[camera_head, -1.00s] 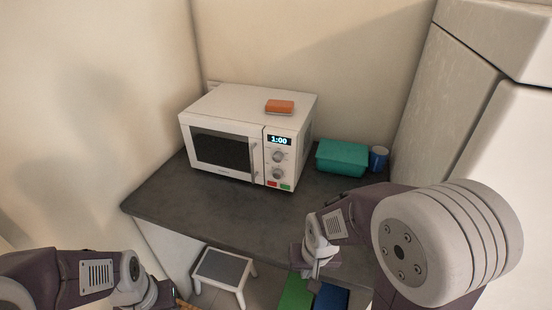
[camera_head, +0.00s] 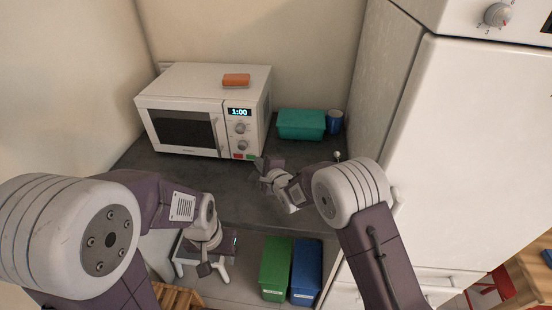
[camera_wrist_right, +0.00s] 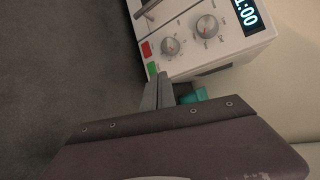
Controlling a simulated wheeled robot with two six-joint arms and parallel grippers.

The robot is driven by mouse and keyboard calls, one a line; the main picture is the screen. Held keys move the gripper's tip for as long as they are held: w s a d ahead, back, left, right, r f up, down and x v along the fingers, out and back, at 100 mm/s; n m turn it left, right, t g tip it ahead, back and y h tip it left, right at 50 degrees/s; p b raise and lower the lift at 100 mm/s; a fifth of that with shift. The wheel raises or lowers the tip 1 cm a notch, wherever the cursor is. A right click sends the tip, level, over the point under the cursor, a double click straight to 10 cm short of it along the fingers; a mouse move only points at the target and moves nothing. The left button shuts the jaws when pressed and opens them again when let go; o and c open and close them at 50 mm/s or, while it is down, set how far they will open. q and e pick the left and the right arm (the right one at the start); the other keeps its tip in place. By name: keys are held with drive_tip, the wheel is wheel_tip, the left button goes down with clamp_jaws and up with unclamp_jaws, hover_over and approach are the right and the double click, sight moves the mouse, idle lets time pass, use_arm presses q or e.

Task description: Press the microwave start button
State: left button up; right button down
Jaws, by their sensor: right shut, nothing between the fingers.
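The white microwave (camera_head: 188,83) stands on the dark counter, its door closed and its display (camera_head: 239,112) reading 1:00. Below its two knobs are a red button (camera_head: 238,157) and a green button (camera_head: 250,156), the latter partly behind my right gripper (camera_head: 259,163) in the head view. In the right wrist view the green button (camera_wrist_right: 152,67) and red button (camera_wrist_right: 146,50) are clear. My right gripper (camera_wrist_right: 159,78) is shut and empty, its tips just beside the green button; I cannot tell whether they touch. My left gripper (camera_head: 204,269) hangs low before the counter; its jaws are unclear.
An orange block (camera_head: 236,80) lies on the microwave. A stool (camera_head: 222,269), green bin (camera_head: 275,268) and blue bin (camera_head: 306,271) are below. A tall white cabinet (camera_head: 460,150) bounds the right.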

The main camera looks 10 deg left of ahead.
sight(251, 158)
drive_tip(key=shift+n+g, duration=0.6)
drive_tip(key=shift+g, duration=0.2)
drive_tip(key=s+a+f, duration=0.1)
drive_tip(key=f, duration=0.1)
drive_tip(key=s+a+f, duration=0.1)
drive_tip(key=a+f, duration=0.1)
drive_tip(key=s+a+f, duration=0.1)
drive_tip(key=s, duration=0.1)
drive_tip(key=shift+a+f, duration=0.15)
drive_tip(key=shift+f, duration=0.25)
drive_tip(key=shift+s+a, duration=0.2)
drive_tip(key=shift+s, duration=0.05)
drive_tip(key=shift+w, duration=0.15)
drive_tip(key=shift+w+d, duration=0.2)
drive_tip(key=shift+w, duration=4.15)
drive_tip(key=shift+r+p, duration=0.1)
drive_tip(key=shift+p, duration=0.2)
drive_tip(key=shift+w, duration=0.4)
